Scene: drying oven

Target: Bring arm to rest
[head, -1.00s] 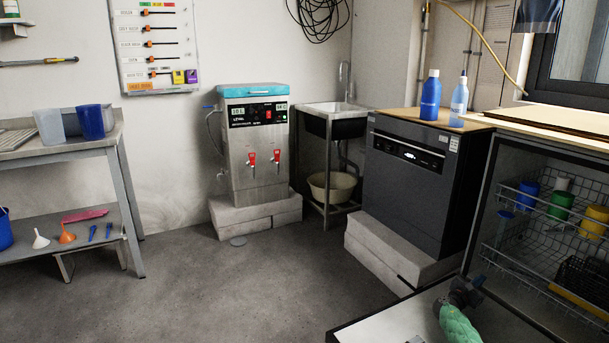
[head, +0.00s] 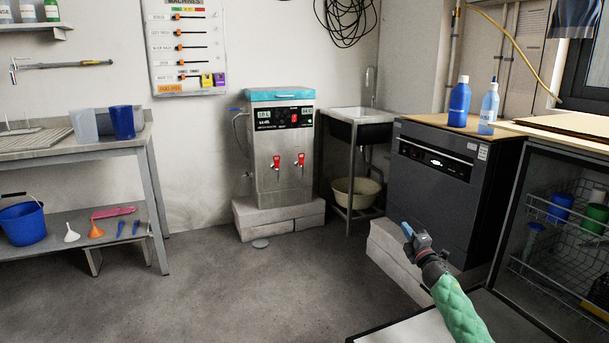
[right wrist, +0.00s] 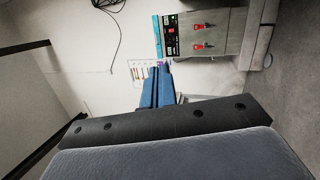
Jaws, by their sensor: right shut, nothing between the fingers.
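My right gripper (head: 407,230) is at the end of my green-sleeved right arm, in the lower right of the head view. It is in the air in front of the dark front-loading machine (head: 432,190) and its pale block base. In the right wrist view its blue fingers (right wrist: 158,84) lie side by side, shut, with nothing between them. My left gripper is not in either view.
An open cabinet with wire baskets (head: 560,245) stands at the right, its light door panel (head: 420,328) folded down. A steel water boiler (head: 281,150), a sink (head: 360,125) and a metal bench (head: 90,145) line the walls. The floor (head: 260,300) in the middle is clear.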

